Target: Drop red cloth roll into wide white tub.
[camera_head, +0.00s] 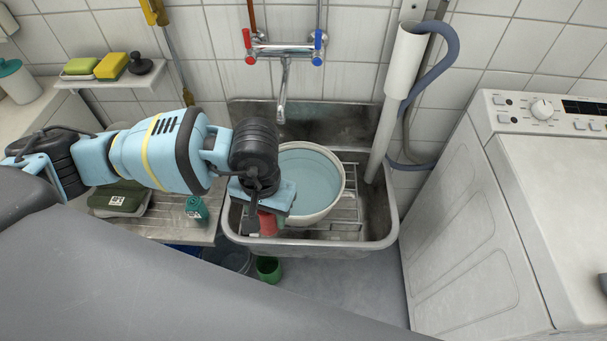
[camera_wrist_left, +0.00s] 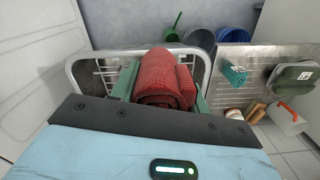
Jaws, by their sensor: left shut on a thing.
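The red cloth roll (camera_wrist_left: 163,80) is held between the green fingers of my left gripper (camera_wrist_left: 160,94) in the left wrist view. In the head view only a small part of the red cloth roll (camera_head: 267,224) shows below my left gripper (camera_head: 266,216). The gripper is over the front left part of the sink. The wide white tub (camera_head: 341,184), pale blue inside, sits in the sink just right of and behind the gripper. The gripper and wrist hide the tub's left side. My right gripper is not in view.
The metal sink (camera_head: 386,241) has a wire rack (camera_head: 348,213) under the tub. A faucet (camera_head: 283,85) hangs behind it and a grey pipe (camera_head: 383,135) stands at right. A washing machine (camera_head: 470,225) is further right. A teal cloth roll (camera_head: 197,208) lies on the drainboard.

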